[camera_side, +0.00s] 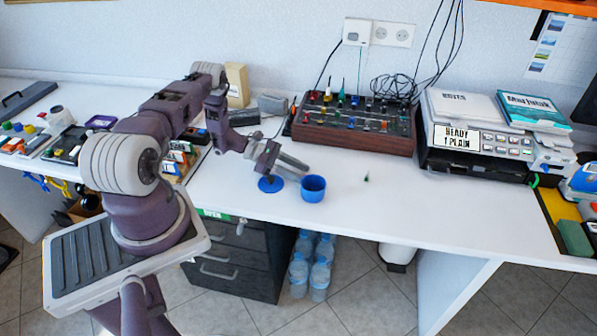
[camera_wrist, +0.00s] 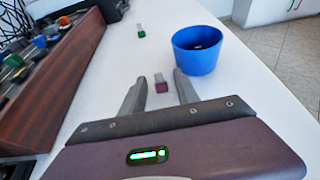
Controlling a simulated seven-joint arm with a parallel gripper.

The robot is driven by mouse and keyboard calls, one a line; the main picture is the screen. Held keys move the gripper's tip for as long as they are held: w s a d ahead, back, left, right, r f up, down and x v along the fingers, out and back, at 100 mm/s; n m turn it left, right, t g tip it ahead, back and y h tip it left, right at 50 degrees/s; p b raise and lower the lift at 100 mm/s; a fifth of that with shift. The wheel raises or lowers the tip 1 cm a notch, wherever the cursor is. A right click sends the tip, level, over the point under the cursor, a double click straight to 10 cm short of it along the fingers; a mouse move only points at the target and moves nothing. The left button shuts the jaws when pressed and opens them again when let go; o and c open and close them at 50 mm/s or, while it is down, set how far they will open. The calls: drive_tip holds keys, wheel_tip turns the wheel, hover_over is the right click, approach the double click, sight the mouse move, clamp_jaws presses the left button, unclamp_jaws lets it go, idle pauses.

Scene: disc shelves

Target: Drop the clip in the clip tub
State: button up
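My gripper (camera_wrist: 159,74) is open in the wrist view, with its two fingers apart. A small clip with a grey top and a purple lower part (camera_wrist: 161,84) shows between the fingers, with gaps on both sides; I cannot tell its exact depth. In the side view my gripper (camera_side: 293,162) is low over the white table, just left of and behind the blue tub (camera_side: 313,189). The tub stands upright and also shows in the wrist view (camera_wrist: 197,55), beyond the right finger, with a small pale spot inside. The purple clip is not discernible in the side view.
A small green and grey piece (camera_wrist: 141,32) stands farther along the table; a small dark green piece (camera_side: 366,178) shows right of the tub. A flat blue round thing (camera_side: 270,184) is below my gripper. A wood-sided knob panel (camera_side: 354,140) stands behind. The table's front edge is near.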

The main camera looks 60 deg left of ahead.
drive_tip(key=v, duration=1.1)
drive_tip(key=shift+s+a+r, duration=0.15)
drive_tip(key=shift+s+a, duration=0.1)
drive_tip(key=w+d+r+m+g, duration=0.25)
drive_tip(key=d+r+m, duration=0.2)
drive_tip(key=r, duration=0.45)
drive_tip(key=w+d+r+m+g, duration=0.25)
drive_tip(key=d+r+m, duration=0.2)
drive_tip(key=r, duration=0.45)
drive_tip(key=s+d+r+m+g+y, duration=0.25)
drive_tip(key=d+r+m, duration=0.25)
drive_tip(key=d+r, duration=0.65)
drive_tip(key=s+d+r+m+y, duration=0.5)
drive_tip(key=s+d+m, duration=0.3)
drive_tip(key=s, duration=0.6)
drive_tip(key=shift+d+r, duration=0.6)
drive_tip(key=shift+d, duration=0.35)
drive_tip(key=s+m+t, duration=0.1)
drive_tip(key=s, duration=0.1)
drive_tip(key=s+m+t+y, duration=0.1)
drive_tip(key=s+m, duration=0.1)
drive_tip(key=s+m+t+y, duration=0.1)
drive_tip(key=s, duration=0.1)
drive_tip(key=shift+s+d+m+t, duration=0.25)
drive_tip(key=shift+s+d+m, duration=0.05)
drive_tip(key=shift+s+m, duration=0.1)
drive_tip(key=shift+c, duration=0.3)
drive_tip(key=shift+s, duration=0.15)
drive_tip(key=shift+c, duration=0.2)
drive_tip(key=shift+a, duration=0.1)
